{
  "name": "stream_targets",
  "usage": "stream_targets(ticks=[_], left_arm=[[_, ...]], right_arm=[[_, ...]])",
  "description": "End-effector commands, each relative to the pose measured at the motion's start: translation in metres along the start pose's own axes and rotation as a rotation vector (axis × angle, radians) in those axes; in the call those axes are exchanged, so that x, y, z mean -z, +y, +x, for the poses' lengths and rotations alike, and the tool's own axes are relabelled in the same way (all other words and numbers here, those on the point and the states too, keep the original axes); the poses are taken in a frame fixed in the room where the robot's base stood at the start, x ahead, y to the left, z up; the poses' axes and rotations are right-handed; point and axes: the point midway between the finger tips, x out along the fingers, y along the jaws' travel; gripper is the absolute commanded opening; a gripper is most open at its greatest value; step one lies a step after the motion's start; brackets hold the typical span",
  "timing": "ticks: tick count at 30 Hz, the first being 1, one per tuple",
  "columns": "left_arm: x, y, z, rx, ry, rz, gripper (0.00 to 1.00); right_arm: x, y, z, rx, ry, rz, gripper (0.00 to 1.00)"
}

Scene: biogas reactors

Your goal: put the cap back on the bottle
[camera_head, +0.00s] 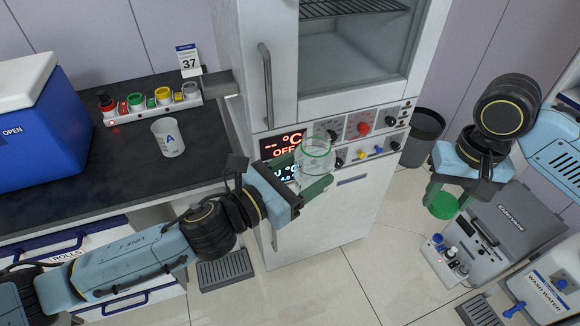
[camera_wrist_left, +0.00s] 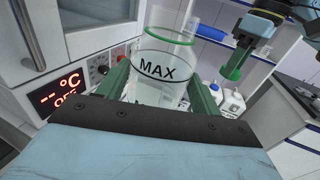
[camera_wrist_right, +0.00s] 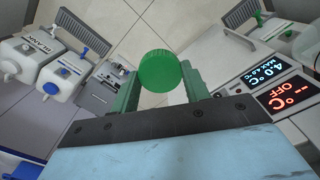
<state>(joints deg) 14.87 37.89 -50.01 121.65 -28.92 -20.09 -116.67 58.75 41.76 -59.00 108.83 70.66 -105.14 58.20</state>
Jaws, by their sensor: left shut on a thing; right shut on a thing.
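The bottle (camera_head: 314,160) is clear glass with a green ring at its neck. My left gripper (camera_head: 312,182) is shut on it and holds it upright in front of the cabinet's control panel. In the left wrist view the bottle (camera_wrist_left: 165,68) shows the word MAX and an open mouth. The cap (camera_head: 443,206) is green and round. My right gripper (camera_head: 446,190) is shut on it, to the right of the bottle and apart from it. The cap (camera_wrist_right: 160,71) sits between the fingers in the right wrist view. It also shows in the left wrist view (camera_wrist_left: 236,66).
A white cabinet (camera_head: 262,110) with knobs and displays stands behind the bottle. A dark counter (camera_head: 110,165) at left bears a beaker (camera_head: 168,138), a button strip (camera_head: 155,105) and a blue cooler (camera_head: 40,130). A grey bin (camera_head: 424,135), a device (camera_head: 505,235) and a wash-water container (camera_head: 545,290) are at right.

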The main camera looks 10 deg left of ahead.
Motion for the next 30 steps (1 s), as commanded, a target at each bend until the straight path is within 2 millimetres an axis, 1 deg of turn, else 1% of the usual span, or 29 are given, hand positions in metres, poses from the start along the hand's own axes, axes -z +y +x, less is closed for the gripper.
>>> stream_targets(ticks=[1, 11, 14, 16, 17, 20, 24, 26, 30], left_arm=[[-0.003, 0.0, 0.001, 0.005, -0.005, 0.002, 0.22], [0.0, -0.001, 0.001, 0.006, 0.0, 0.0, 0.22], [-0.001, -0.001, 0.001, 0.006, -0.001, 0.001, 0.22], [-0.001, -0.001, 0.001, 0.007, -0.002, 0.001, 0.22], [-0.001, -0.001, 0.001, 0.007, -0.003, 0.001, 0.22], [-0.002, -0.001, 0.001, 0.007, -0.004, 0.001, 0.22], [-0.002, -0.001, 0.001, 0.007, -0.004, 0.001, 0.22], [-0.002, -0.001, 0.001, 0.007, -0.005, 0.001, 0.22], [-0.002, -0.001, 0.001, 0.007, -0.005, 0.001, 0.22]], right_arm=[[0.0, 0.0, 0.0, 0.0, 0.0, 0.0, 0.22], [0.0, 0.0, 0.0, 0.0, 0.0, 0.0, 0.22], [0.003, -0.005, -0.003, 0.001, 0.002, -0.001, 0.22], [0.007, -0.015, -0.009, 0.003, 0.003, -0.002, 0.22], [0.01, -0.021, -0.012, 0.003, 0.004, -0.002, 0.22], [0.02, -0.046, -0.028, 0.003, 0.006, -0.003, 0.22], [0.033, -0.091, -0.058, 0.001, 0.006, -0.007, 0.22], [0.036, -0.111, -0.071, 0.001, 0.006, -0.007, 0.22], [0.039, -0.156, -0.104, -0.001, 0.004, -0.014, 0.22]])
